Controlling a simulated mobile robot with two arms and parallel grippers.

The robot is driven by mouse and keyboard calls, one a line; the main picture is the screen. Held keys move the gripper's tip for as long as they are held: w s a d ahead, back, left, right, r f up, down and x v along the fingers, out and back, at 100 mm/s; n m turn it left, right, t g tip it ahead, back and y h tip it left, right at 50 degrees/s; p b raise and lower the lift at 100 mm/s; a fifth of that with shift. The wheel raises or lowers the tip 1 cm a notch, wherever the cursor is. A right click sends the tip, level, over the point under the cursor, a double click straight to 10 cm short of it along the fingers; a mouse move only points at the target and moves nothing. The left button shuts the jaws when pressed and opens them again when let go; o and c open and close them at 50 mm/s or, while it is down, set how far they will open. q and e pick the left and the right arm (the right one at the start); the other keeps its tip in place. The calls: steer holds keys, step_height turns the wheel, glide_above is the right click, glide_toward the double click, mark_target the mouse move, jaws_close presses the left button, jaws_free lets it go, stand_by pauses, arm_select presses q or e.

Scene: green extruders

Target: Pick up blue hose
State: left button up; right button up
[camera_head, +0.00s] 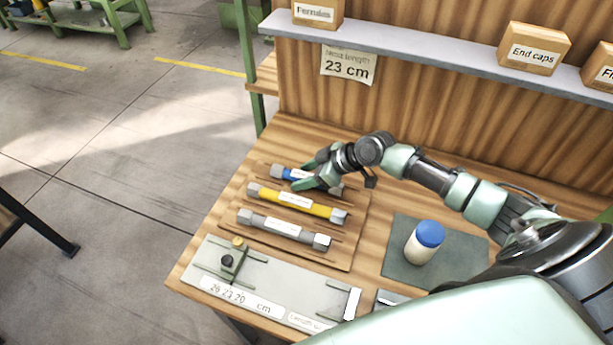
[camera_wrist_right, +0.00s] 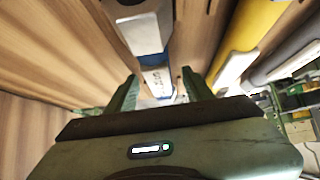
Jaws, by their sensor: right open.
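The blue hose (camera_head: 289,173) lies at the back of the wooden rack on the table, with grey ends and a white label. In the right wrist view the blue hose (camera_wrist_right: 152,60) runs between the fingers. My right gripper (camera_head: 303,175) is open over the hose's labelled middle, one finger on each side. In the right wrist view the gripper (camera_wrist_right: 158,88) shows a gap beside the hose; I cannot tell whether either finger touches it. In the head view the gripper partly hides the hose. My left gripper is not in view.
A yellow hose (camera_head: 268,194) and a grey hose (camera_head: 262,222) lie in front on the wooden rack (camera_head: 325,261). A measuring plate (camera_head: 275,278) is at the front edge. A blue-capped bottle (camera_head: 425,243) stands on a dark mat (camera_head: 400,268). A shelf (camera_head: 430,46) with boxes runs behind.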

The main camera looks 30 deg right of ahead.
steer(key=c, duration=1)
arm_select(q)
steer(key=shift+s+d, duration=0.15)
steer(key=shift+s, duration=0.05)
arm_select(e)
jaws_close()
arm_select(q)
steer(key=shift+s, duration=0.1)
arm_select(e)
steer(key=shift+r, duration=0.1)
